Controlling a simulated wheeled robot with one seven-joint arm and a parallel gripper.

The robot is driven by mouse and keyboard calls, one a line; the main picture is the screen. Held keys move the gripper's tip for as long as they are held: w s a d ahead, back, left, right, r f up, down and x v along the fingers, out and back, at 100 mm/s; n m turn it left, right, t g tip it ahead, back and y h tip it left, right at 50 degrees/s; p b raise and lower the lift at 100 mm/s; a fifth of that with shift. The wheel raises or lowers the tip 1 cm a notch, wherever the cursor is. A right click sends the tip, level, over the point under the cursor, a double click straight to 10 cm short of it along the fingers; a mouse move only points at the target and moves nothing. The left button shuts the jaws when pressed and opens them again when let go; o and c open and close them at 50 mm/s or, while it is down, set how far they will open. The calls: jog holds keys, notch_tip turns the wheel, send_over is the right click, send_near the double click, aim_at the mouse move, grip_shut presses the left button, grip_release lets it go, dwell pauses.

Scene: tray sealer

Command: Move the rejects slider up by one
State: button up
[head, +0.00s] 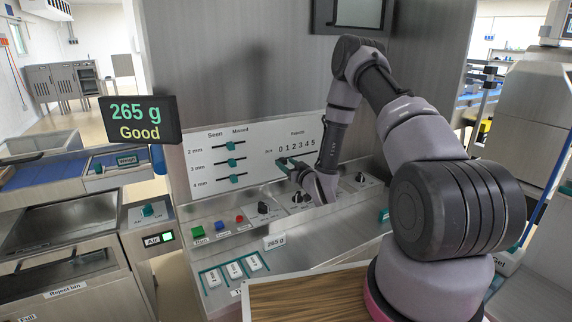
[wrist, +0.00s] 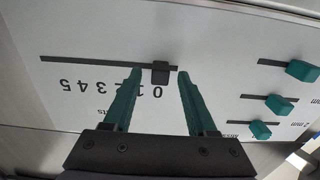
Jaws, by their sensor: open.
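The rejects slider is a dark knob (wrist: 160,72) on a thin dark track (wrist: 90,62) in the white panel. In the wrist view the panel appears upside down, and the knob sits at the 0 of the 0-to-5 scale. My gripper (wrist: 160,73) is open with its green fingers on either side of the knob, a small gap showing on each side. In the head view my gripper (head: 283,163) is at the left end of the scale (head: 297,146), and the knob cannot be made out there.
Three teal sliders (head: 231,146) marked 2, 3 and 4 mm lie left of the scale; they also show in the wrist view (wrist: 302,71). Below are green, blue and red buttons (head: 220,226) and dark knobs (head: 263,208). A display (head: 140,119) reads 265 g Good.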

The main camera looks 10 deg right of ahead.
jog(key=shift+w+a, duration=0.1)
jog(key=shift+w, duration=0.2)
grip_shut()
dwell(1.3)
